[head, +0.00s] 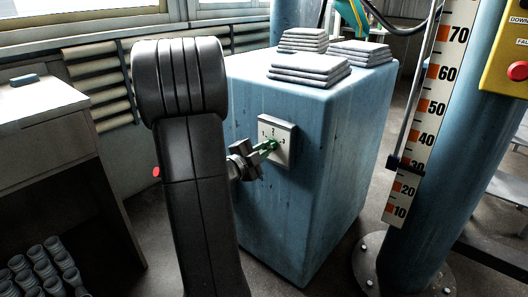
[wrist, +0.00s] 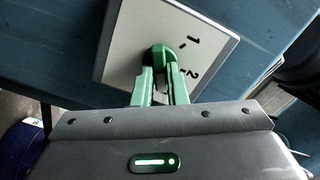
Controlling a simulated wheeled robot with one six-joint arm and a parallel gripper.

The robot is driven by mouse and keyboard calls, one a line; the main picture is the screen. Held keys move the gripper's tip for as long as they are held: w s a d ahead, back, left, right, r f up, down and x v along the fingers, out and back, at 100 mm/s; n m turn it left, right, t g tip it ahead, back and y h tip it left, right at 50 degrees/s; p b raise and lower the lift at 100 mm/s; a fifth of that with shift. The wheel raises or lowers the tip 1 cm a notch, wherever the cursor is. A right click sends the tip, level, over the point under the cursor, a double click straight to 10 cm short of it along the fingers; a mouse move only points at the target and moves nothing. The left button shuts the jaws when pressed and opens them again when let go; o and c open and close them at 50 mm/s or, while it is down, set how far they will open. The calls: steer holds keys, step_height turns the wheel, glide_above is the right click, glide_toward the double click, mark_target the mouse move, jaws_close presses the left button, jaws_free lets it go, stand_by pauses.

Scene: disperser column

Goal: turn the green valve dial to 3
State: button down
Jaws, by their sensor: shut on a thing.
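The green valve dial (head: 271,144) sits on a pale plate (head: 291,133) on the front face of the blue cabinet. The plate bears the numbers 1, 2 and 3. My gripper (head: 262,149) reaches the dial from the left and is shut on it. In the wrist view the dial (wrist: 188,50) is between and just beyond the two green fingers of my gripper (wrist: 161,72). The numbers 1 and 2 show there beside it; the 3 is out of sight. The fingers hide part of the dial, and I cannot tell which number it points to.
Folded grey cloths (head: 310,68) lie in stacks on the blue cabinet (head: 300,220). A blue column with a numbered scale (head: 428,110) and a yellow control box (head: 508,60) stand at the right. A pale desk (head: 45,130) is at the left, with several grey cylinders below.

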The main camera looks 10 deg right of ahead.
steer(key=c, duration=1.4)
jaws_free()
steer(key=shift+c, duration=0.2)
steer(key=p+v, duration=0.2)
steer(key=v, duration=1.2)
steer(key=shift+p, duration=0.3)
steer(key=shift+d, duration=0.15)
steer(key=b+x, duration=0.2)
steer(key=x, duration=1)
steer(key=shift+w+d, duration=0.15)
steer(key=shift+w, duration=0.05)
steer(key=shift+w+d+b, duration=0.3)
steer(key=shift+w+d, duration=0.1)
steer(key=shift+d, duration=0.1)
